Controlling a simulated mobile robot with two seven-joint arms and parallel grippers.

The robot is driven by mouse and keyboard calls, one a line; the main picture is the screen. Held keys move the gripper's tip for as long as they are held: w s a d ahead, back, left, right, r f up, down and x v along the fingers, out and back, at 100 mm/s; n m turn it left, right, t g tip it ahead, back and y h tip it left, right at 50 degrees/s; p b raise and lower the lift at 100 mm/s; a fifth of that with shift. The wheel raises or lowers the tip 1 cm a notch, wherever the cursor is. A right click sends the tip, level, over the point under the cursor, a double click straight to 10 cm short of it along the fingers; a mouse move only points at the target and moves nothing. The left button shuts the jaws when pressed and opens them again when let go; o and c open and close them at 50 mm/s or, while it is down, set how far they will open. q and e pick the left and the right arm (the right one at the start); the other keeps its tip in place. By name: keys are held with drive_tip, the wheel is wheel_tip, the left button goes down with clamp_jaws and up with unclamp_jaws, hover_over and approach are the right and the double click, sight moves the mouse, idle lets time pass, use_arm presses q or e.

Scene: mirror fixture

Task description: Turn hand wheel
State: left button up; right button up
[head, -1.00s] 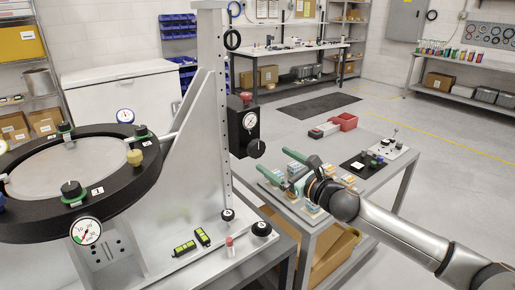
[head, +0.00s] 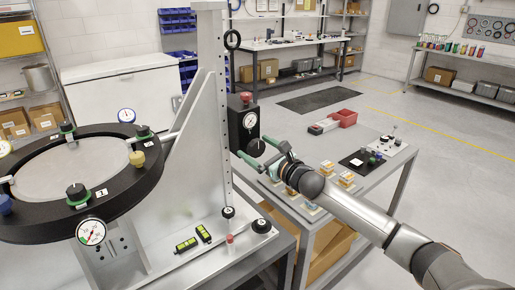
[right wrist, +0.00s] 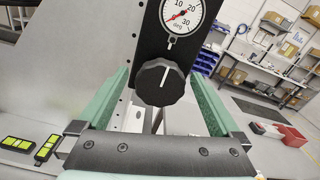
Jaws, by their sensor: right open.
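A black hand wheel (head: 257,147), a lobed knob with a white pointer line, sits on the front of a black box (head: 243,103) on the upright metal plate. A round white dial (head: 249,120) is above it. In the right wrist view the hand wheel (right wrist: 159,82) faces me with its line near upright, and the dial (right wrist: 181,14) reads in degrees. My right gripper (head: 252,148) is open, its green fingers at either side of the hand wheel in view. I cannot tell whether they touch it. My left gripper is not in view.
A black ring mirror mount (head: 132,195) with knobs and gauges stands at left. Small green-yellow levels (head: 186,245) and black knobs lie on the metal base plate. A grey table (head: 330,205) with small blocks lies below my right arm; a red bin (head: 344,118) is beyond.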

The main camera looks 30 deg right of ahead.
drive_tip(key=shift+c, duration=0.2)
drive_tip(key=c, duration=1.3)
drive_tip(key=shift+m, duration=0.3)
